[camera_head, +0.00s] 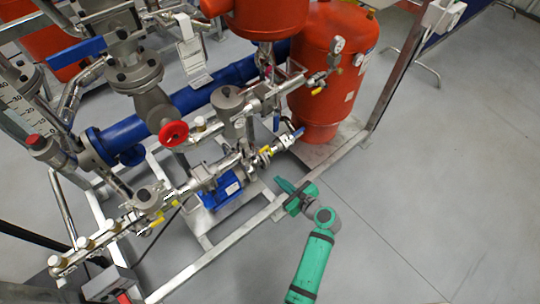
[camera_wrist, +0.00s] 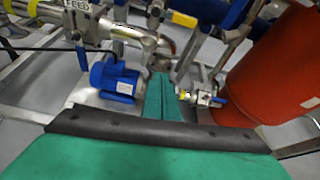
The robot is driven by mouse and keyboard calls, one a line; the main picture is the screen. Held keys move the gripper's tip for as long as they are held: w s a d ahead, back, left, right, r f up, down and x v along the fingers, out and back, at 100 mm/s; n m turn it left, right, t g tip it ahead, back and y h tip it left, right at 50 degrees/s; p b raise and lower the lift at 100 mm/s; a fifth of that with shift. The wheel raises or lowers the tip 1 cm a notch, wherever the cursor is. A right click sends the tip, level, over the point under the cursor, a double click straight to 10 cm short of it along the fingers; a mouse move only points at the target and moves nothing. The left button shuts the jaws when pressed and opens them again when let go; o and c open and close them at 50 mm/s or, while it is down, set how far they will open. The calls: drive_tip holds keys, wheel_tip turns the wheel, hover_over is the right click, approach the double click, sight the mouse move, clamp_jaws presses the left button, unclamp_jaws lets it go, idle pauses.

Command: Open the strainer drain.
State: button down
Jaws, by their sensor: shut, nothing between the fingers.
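My gripper (camera_head: 281,183) is green, shut and empty, low over the floor beside the skid's front rail. In the wrist view its two fingers (camera_wrist: 160,77) lie together, pointing at the pipework between a blue motor and a red tank. A small steel valve with a blue handle end (camera_head: 297,133) sits at the end of a short branch, above and right of my fingertips; a similar valve (camera_wrist: 205,98) shows right of the fingers in the wrist view. No readable label marks the strainer drain, so I cannot tell for sure whether this is it. My gripper appears apart from it.
The blue motor (camera_head: 221,191) sits left of my gripper. The red tank (camera_head: 325,75) stands behind, on the right. A steel frame rail (camera_head: 215,250) runs along the skid's front, and a post (camera_head: 400,60) rises at right. Grey floor (camera_head: 430,180) is clear to the right.

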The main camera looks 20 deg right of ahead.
sight(259, 153)
drive_tip(key=shift+w+d+r+m+y, duration=0.3)
drive_tip(key=shift+w+d+r, duration=0.15)
drive_tip(key=shift+r, duration=0.3)
drive_tip(key=shift+w+d+r+m+y, duration=0.2)
drive_tip(key=shift+w+d+r+m, duration=0.15)
drive_tip(key=shift+d+r, duration=0.3)
drive_tip(key=shift+t, duration=0.3)
drive_tip(key=w+a, duration=0.3)
drive_tip(key=w, duration=0.5)
drive_tip(key=shift+w+a+r, duration=0.25)
drive_tip(key=shift+w+r, duration=0.15)
drive_tip(key=shift+d, duration=0.1)
drive_tip(key=shift+w, duration=0.1)
